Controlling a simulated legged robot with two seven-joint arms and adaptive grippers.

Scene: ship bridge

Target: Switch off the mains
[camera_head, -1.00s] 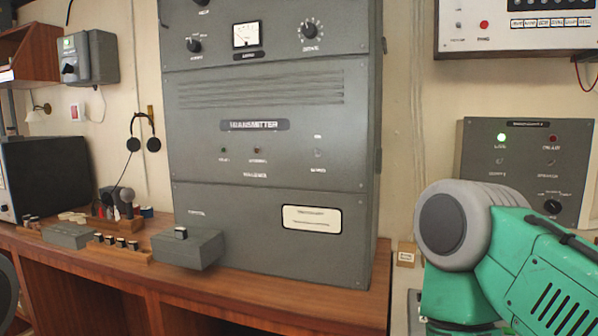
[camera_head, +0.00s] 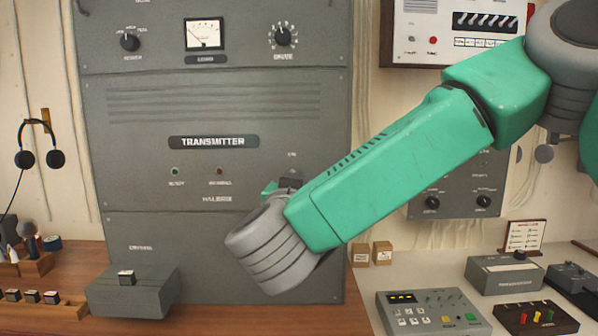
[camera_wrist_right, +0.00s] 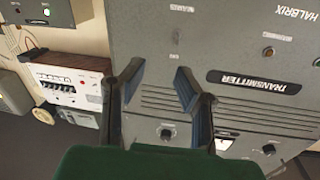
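The grey transmitter cabinet (camera_head: 130,200) stands upright on the wooden desk, with its name plate (camera_head: 213,142) in the middle. In the right wrist view the panel appears upside down. There a small switch (camera_wrist_right: 175,36) sits between two small labels, left of the lamps; the labels are too blurred to read. A gap to the panel cannot be judged. My left gripper is not in view.
A grey box (camera_head: 133,292) stands on the desk before the cabinet. Headphones (camera_head: 38,145) hang at left. Consoles (camera_head: 435,312) and small boxes fill the right counter. A white wall unit (camera_head: 420,45) and a grey wall panel (camera_head: 455,190) are behind my right arm.

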